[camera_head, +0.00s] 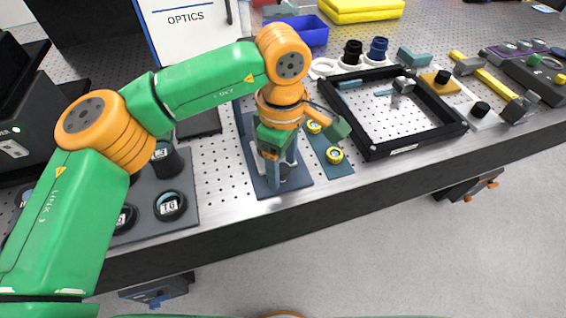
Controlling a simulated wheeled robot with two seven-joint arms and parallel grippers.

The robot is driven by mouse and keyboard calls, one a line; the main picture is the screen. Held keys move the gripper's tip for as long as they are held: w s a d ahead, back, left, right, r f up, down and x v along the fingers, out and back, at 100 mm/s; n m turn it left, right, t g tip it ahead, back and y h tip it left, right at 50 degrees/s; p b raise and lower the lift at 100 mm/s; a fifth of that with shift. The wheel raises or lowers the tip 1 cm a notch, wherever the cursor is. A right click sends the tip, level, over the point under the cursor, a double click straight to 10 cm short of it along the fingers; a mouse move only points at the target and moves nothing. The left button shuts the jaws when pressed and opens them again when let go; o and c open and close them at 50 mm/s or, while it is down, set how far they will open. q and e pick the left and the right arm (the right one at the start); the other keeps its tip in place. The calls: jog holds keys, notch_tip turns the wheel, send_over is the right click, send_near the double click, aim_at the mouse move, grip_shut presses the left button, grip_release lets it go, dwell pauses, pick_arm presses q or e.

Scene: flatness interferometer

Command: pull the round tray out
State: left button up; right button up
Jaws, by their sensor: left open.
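My left gripper (304,135) is over the blue stand of the instrument near the front edge of the bench, with its green fingers spread apart. The stand's flat base (295,184) shows below the gripper. A few pale and dark parts of the instrument show between and under the fingers. The gripper and wrist cover most of it, so I cannot clearly make out the round tray. I see no sign that a finger touches it. My right gripper is not in view.
A grey holder (182,212) with black round pieces lies to the left. The floor (400,240) in front is clear.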

pick_arm(q)
jog(key=shift+s, duration=0.1)
notch_tip(320, 180, up, 7)
jog(key=shift+s+d+r, duration=0.1)
dwell(0.3)
